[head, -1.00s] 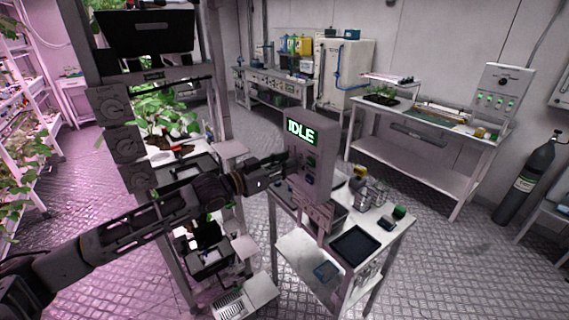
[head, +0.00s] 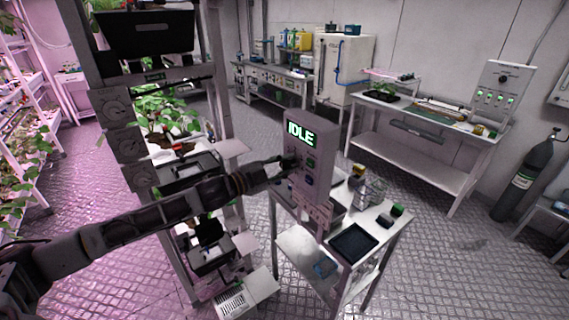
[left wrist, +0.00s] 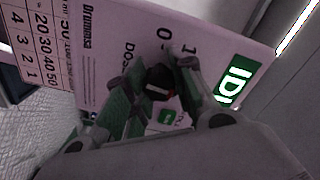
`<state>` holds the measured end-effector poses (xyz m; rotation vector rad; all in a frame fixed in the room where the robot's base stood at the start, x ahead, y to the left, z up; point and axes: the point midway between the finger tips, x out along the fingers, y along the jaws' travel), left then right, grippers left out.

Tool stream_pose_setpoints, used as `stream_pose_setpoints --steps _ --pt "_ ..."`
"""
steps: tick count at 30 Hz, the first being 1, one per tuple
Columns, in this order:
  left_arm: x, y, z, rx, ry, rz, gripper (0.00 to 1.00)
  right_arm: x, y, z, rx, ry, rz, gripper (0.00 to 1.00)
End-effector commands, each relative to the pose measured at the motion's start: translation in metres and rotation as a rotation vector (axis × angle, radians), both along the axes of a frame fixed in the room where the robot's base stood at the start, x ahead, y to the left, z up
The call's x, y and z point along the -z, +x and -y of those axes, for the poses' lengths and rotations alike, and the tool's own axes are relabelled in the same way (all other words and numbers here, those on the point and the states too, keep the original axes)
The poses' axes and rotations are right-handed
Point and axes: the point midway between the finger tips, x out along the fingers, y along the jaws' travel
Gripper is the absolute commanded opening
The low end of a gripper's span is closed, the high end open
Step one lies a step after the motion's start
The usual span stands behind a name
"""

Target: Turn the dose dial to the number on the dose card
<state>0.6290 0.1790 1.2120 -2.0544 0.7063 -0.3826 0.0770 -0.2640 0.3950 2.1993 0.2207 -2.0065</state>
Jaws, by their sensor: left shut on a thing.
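The grey dosing panel (head: 322,150) stands upright on a small cart, with a green-lit display (head: 300,133) reading IDLE. My left gripper (head: 288,163) is at the panel's face, below the display. In the left wrist view, its green-padded fingers (left wrist: 155,88) are closed around the black dose dial (left wrist: 157,76), which they partly hide. Digits of the dial's scale (left wrist: 172,36) show beside it, but the pointer's setting cannot be read. A printed number table (left wrist: 35,45) shows at the picture's left; I cannot tell whether it is the dose card. My right gripper is out of view.
The cart top (head: 385,240) holds a dark tray (head: 354,242), bottles and small boxes. A rack (head: 222,100) with plants stands close on the left. Benches (head: 420,135) and a gas cylinder (head: 523,180) are farther back.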

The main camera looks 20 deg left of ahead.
Motion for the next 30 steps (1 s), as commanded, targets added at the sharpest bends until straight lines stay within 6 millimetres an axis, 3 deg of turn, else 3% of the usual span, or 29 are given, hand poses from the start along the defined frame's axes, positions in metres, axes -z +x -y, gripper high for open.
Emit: stream_pose_setpoints --steps 18,30 --pt "-0.0002 -0.0005 0.0008 0.002 0.446 0.349 0.01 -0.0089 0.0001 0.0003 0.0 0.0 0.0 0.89" --pt "0.0012 -0.0006 0.0009 0.003 0.596 0.465 0.01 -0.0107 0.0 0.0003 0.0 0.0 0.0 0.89"
